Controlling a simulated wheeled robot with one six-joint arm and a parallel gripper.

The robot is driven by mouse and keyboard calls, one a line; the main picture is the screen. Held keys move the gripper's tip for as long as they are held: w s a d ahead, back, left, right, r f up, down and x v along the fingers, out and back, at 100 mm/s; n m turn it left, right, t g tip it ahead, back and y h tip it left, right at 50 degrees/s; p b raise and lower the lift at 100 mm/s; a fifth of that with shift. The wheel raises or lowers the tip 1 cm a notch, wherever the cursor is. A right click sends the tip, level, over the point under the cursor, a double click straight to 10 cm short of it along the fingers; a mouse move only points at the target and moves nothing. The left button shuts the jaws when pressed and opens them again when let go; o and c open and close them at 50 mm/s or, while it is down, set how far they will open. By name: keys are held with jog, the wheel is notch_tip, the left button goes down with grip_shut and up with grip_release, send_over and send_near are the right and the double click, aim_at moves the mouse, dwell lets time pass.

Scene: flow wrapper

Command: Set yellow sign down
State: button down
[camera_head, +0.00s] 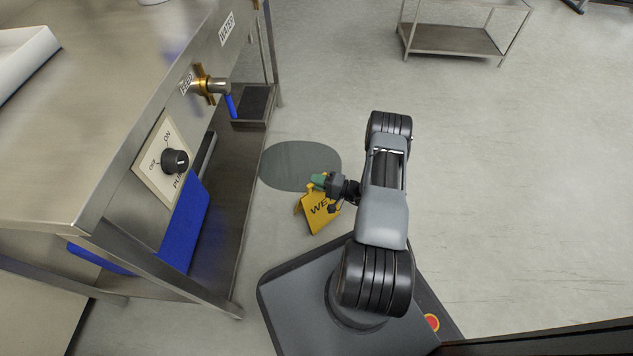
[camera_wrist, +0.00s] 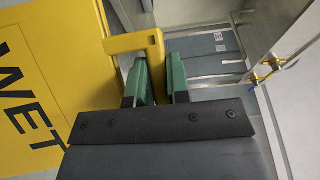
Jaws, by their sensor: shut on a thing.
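The yellow sign (camera_head: 318,211) with black "WET" lettering is at my gripper, beside the dark grey patch on the floor. In the wrist view the sign's yellow panel (camera_wrist: 35,85) fills the left side, and its yellow handle loop (camera_wrist: 135,43) reaches between the green fingers. My gripper (camera_head: 319,181) is shut on the handle; its green fingertips (camera_wrist: 160,80) show on both sides of the handle's down-turned end. The sign looks tilted in the head view. I cannot tell whether its lower edge touches the floor.
A dark grey oval patch (camera_head: 300,165) lies on the floor just behind the sign. A steel machine (camera_head: 110,100) with a knob, a brass valve and blue panels stands at the left. A steel shelf cart (camera_head: 455,40) stands at the back. The floor at right is clear.

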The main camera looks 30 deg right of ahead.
jog(key=c, duration=1.1)
grip_release()
jog(key=shift+f, duration=0.1)
jog(key=shift+r, duration=0.2)
jog(key=p+v, duration=0.3)
jog(key=v, duration=0.8)
jog(key=a+r+n+g+h, duration=0.1)
jog(key=a+r+n+g, duration=0.2)
jog(key=a+r+g, duration=0.5)
jog(key=a+r+n+g+h, duration=0.15)
jog(key=r+n+g, duration=0.3)
jog(key=r, duration=0.75)
jog(key=s+a+r+t+h, duration=0.1)
jog(key=s+a+r+h, duration=0.3)
jog(key=r, duration=0.3)
jog(key=s+a+r+n+t+h, duration=0.1)
jog(key=s+a+r+h, duration=0.3)
jog(key=r+h, duration=0.2)
jog(key=shift+v, duration=0.95)
